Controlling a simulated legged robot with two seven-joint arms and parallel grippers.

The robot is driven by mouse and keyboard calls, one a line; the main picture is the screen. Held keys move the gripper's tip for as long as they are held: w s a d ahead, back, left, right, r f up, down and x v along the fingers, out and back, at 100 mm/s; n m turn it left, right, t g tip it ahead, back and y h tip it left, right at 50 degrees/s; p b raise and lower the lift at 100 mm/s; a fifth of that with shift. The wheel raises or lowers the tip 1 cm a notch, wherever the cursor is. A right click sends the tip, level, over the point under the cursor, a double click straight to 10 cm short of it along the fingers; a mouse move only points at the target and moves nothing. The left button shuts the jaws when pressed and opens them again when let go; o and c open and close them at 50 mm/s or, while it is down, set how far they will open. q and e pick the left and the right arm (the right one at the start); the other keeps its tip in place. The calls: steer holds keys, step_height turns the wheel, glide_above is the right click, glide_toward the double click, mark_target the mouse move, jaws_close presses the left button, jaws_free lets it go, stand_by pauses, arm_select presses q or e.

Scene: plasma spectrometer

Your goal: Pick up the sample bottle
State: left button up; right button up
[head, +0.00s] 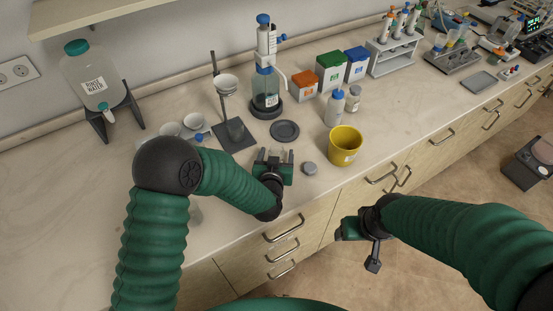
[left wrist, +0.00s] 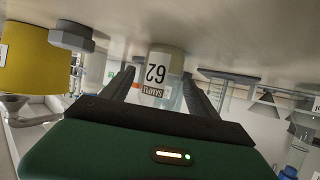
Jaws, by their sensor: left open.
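The sample bottle (left wrist: 160,75) is a small clear bottle with a white label reading "SAMPLE" and "62". It stands on the counter and appears inverted in the left wrist view. My left gripper (left wrist: 155,90) is open, with one dark finger on each side of the bottle. I cannot tell whether either finger touches it. In the head view my left gripper (head: 274,157) is low over the counter near its front edge, and the bottle is mostly hidden there. My right gripper (head: 371,262) hangs in front of the drawers, away from the bottle; its jaw state is unclear.
A grey round lid (head: 309,168) lies just right of my left gripper, near a yellow bin (head: 345,145). A dark disc (head: 285,130) and a dispenser bottle (head: 265,87) are behind. A funnel stand (head: 235,135) is to the left. Bare counter lies at far left.

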mark_target(278, 146)
arm_select(q)
steer(key=shift+s+r, duration=0.1)
steer(key=shift+s, duration=0.05)
steer(key=c, duration=1.5)
steer(key=shift+r, duration=0.35)
steer(key=r, duration=0.2)
steer(key=shift+s+r, duration=0.35)
steer(key=shift+r, duration=0.05)
steer(key=s, duration=0.5)
steer(key=s+r+b, duration=0.1)
steer(key=s, duration=0.9)
steer(key=shift+s+r, duration=0.15)
steer(key=shift+r, duration=0.05)
